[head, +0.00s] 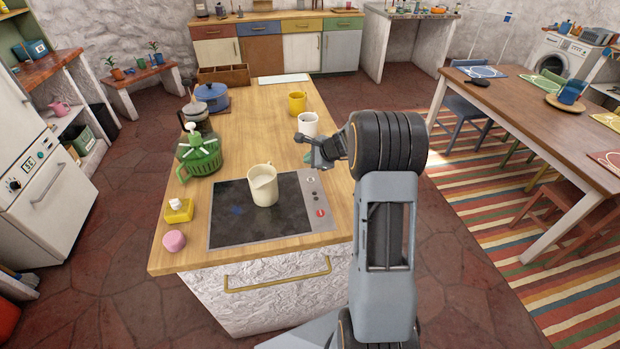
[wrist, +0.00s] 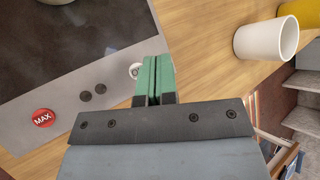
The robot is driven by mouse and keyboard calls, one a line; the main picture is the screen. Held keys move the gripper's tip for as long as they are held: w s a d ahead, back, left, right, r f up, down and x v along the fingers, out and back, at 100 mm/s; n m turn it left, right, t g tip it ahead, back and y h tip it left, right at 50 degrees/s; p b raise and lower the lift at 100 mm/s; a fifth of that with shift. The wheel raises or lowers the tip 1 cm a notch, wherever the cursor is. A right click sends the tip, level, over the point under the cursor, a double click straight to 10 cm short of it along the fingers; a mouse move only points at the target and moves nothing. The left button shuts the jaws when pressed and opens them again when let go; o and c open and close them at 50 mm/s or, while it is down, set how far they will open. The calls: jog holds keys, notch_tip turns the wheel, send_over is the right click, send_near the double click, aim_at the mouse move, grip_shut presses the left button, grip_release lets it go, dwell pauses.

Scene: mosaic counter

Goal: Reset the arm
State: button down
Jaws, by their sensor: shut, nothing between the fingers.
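My gripper (wrist: 154,80) shows in the wrist view with its two green fingers pressed together and nothing between them. It is above the counter's right edge, beside the cooktop's control strip. In the head view my arm reaches in from the right, and the gripper (head: 307,157) is small and partly hidden by the wrist, just below the white cup (head: 307,124). The white cup also shows in the wrist view (wrist: 262,40), to the right of the fingers and apart from them.
A cream jug (head: 263,190) stands on the black cooktop (head: 228,222). A yellow mug (head: 297,102), a green juicer (head: 202,158), a yellow sponge holder (head: 179,211) and a pink object (head: 174,240) are on the wooden counter (head: 258,100). A dining table (head: 520,100) stands to the right, with floor between.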

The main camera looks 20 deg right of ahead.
dwell(0.3)
jog(key=shift+s+a+f+n, duration=0.15)
jog(key=shift+s+f+n, duration=0.1)
jog(key=shift+n, duration=0.35)
jog(key=s+n+g, duration=0.1)
jog(key=s+a+f+n, duration=0.1)
jog(key=s, duration=0.1)
jog(key=s+f+n+g, duration=0.1)
jog(key=shift+s+a+g, duration=0.25)
jog(key=shift+s+g, duration=0.05)
jog(key=shift+s, duration=0.1)
jog(key=s+a+r+n+h, duration=0.1)
jog(key=s+a+r+n, duration=0.2)
jog(key=s, duration=0.5)
jog(key=s+a+r+n+h, duration=0.2)
jog(key=s+a+r+n, duration=0.2)
jog(key=s+r+n, duration=0.2)
jog(key=s+a+r+n+g+h, duration=0.1)
jog(key=s+a+r+n, duration=0.2)
jog(key=s, duration=0.7)
jog(key=shift+s+a+r+n+h, duration=0.25)
jog(key=shift+r+n, duration=0.95)
jog(key=shift+n, duration=1.2)
